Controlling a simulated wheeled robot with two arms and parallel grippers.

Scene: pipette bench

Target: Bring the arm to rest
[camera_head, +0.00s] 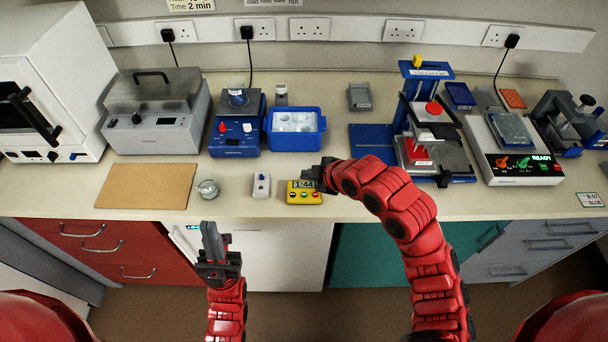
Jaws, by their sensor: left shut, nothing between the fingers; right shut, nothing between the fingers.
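My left arm (228,308) is red and comes up from the bottom, left of the middle. Its dark gripper (212,240) is shut and empty, in front of the bench edge and over the white cabinet front. My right arm (400,205) is red and arches up over the bench edge, bending to the left. Its dark gripper (316,177) is shut and empty, at the upper right corner of the yellow timer (303,192). I cannot tell if it touches the timer. The timer's display reads 1:44, with several coloured buttons below.
A small white device (261,185) and a glass jar (208,188) stand left of the timer. A cork mat (147,186) lies further left. Behind are a blue ice tub (295,143), a blue mixer (236,138) and a grey bath (157,135). A blue press (425,115) stands right.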

